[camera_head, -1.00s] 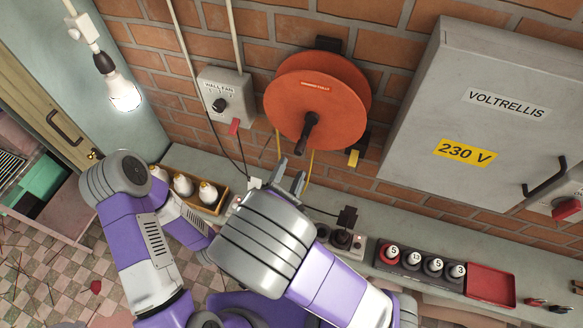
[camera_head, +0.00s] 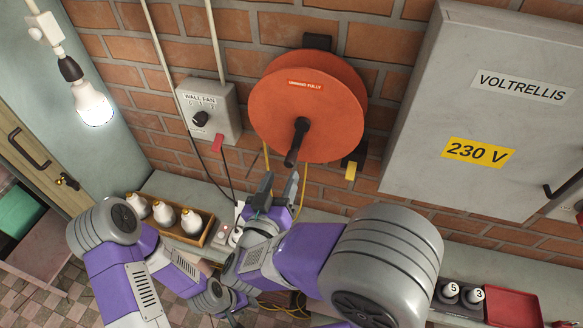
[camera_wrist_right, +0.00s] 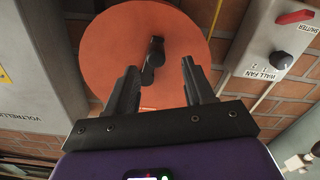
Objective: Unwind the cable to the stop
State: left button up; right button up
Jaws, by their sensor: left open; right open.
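The orange cable drum (camera_head: 338,115) is mounted on the brick wall, and its black crank handle (camera_head: 297,142) sticks out from the front disc. The yellow cable (camera_head: 302,190) hangs below the drum. My right gripper (camera_head: 277,186) is open and empty just below the handle. In the right wrist view the crank handle (camera_wrist_right: 151,62) shows beyond the gap between the fingers of my right gripper (camera_wrist_right: 162,80), apart from them. My left gripper (camera_head: 232,305) is low in the picture. Its fingers are hard to make out behind the arm links, and nothing is seen in it.
A fan switch box (camera_head: 207,110) with a red tab is left of the drum. A grey 230 V cabinet (camera_head: 430,100) stands right of it. A lit bulb (camera_head: 93,103) hangs at left.

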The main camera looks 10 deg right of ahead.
aim_at(288, 165)
jog(key=m, duration=0.1)
jog(key=m+b, duration=0.1)
jog(key=m, duration=0.1)
jog(key=shift+d, duration=0.25)
jog(key=shift+r+m, duration=0.1)
jog(key=shift+m, duration=0.4)
jog(key=shift+w+d, duration=0.15)
jog(key=shift+w, duration=0.1)
jog(key=x, duration=0.7)
jog(key=shift+r, duration=0.15)
grip_shut()
